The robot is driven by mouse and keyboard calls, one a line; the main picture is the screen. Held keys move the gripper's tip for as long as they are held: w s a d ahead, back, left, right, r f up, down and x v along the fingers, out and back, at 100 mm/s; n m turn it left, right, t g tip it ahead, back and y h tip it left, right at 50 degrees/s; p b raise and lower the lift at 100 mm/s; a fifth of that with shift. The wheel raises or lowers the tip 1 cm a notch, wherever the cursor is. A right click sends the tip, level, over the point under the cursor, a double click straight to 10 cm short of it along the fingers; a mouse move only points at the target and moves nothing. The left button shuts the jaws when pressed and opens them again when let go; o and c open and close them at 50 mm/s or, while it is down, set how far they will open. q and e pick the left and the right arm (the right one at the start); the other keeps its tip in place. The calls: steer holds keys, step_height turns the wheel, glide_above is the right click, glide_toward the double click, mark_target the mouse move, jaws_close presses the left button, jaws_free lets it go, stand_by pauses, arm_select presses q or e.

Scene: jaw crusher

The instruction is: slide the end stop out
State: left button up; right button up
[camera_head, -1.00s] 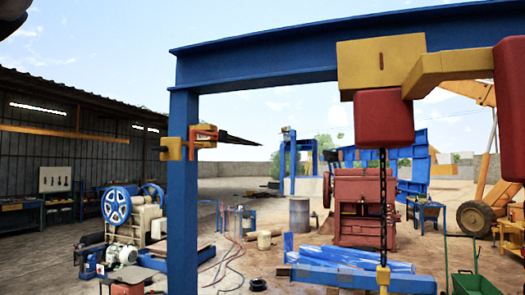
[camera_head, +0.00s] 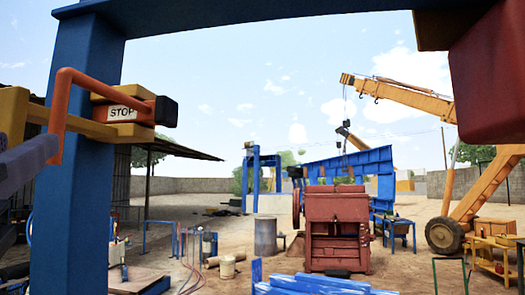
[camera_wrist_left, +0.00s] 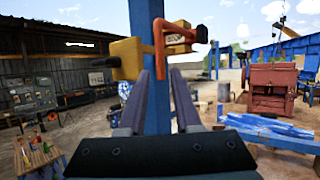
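My right gripper is not in view.
A blue beam (camera_head: 270,15) runs overhead from the post, with a red hoist block (camera_head: 490,75) at right. A red crusher (camera_head: 337,230), blue bars (camera_head: 320,284) and a yellow crane (camera_head: 410,95) stand beyond.

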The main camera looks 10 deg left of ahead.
mark_target(55, 126)
arm_select(q)
steer(key=x, duration=0.4)
steer(key=shift+w+a+r+b, duration=0.1)
steer(key=shift+a+r+b, duration=0.05)
steer(key=shift+r+b, duration=0.25)
steer(key=p+x, duration=0.3)
steer(key=x, duration=0.1)
steer(key=shift+w+r, duration=0.1)
steer(key=shift+w+a, duration=0.25)
steer(key=shift+w, duration=0.15)
jaws_close()
steer(key=shift+w, duration=0.1)
stand_by(0.5)
